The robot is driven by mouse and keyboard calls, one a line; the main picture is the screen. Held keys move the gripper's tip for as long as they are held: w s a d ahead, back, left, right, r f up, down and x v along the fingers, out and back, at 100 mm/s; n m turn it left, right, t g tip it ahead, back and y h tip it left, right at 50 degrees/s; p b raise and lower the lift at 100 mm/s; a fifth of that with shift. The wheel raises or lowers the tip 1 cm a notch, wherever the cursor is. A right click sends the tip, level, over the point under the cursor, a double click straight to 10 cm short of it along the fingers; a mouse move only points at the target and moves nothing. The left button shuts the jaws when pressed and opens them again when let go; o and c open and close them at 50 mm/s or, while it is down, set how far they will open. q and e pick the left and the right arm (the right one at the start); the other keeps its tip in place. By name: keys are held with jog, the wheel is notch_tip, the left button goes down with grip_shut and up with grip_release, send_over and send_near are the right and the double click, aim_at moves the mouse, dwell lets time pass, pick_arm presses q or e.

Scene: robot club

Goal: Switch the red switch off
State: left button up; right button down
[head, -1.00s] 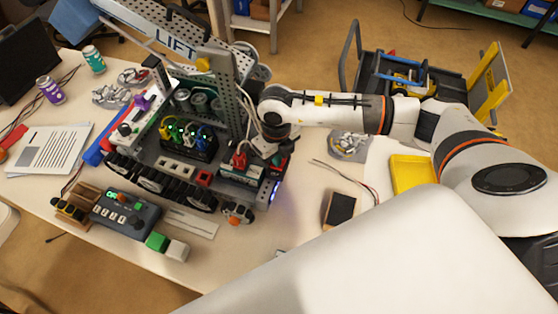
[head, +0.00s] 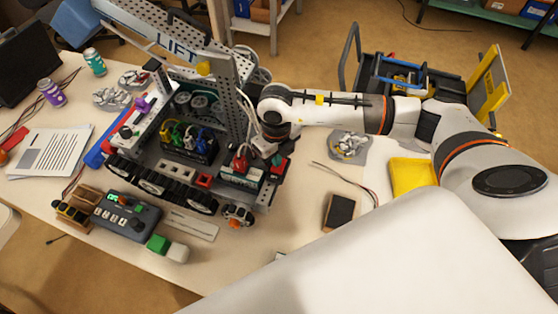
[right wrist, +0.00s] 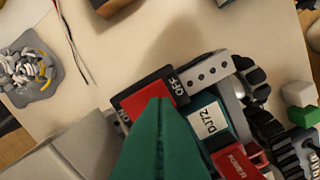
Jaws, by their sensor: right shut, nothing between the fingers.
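The red switch (right wrist: 138,100) sits on the robot's side in the right wrist view, with an OFF label at one end and lettering partly hidden at the other. In the head view the red switch (head: 279,162) shows small at the robot's right corner, beside my right wrist. My right gripper (right wrist: 160,102) is shut, with green fingertips at the red face near the OFF end; it holds nothing. The fingers hide part of the switch, and I cannot tell whether they press on it. My left gripper is not in view.
The tracked robot with its LIFT arm (head: 175,45) stands on the table. A red POWER block (right wrist: 236,162) and a DJ72 label lie close to the switch. A control box (head: 127,215), a black block (head: 340,210) and a yellow tray (head: 410,176) are around it.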

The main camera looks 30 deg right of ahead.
aim_at(277, 170)
notch_tip(277, 170, up, 5)
jog(key=shift+f+p, duration=0.1)
jog(key=shift+p, duration=1.15)
jog(key=shift+s+a, duration=0.1)
jog(key=shift+s, duration=0.05)
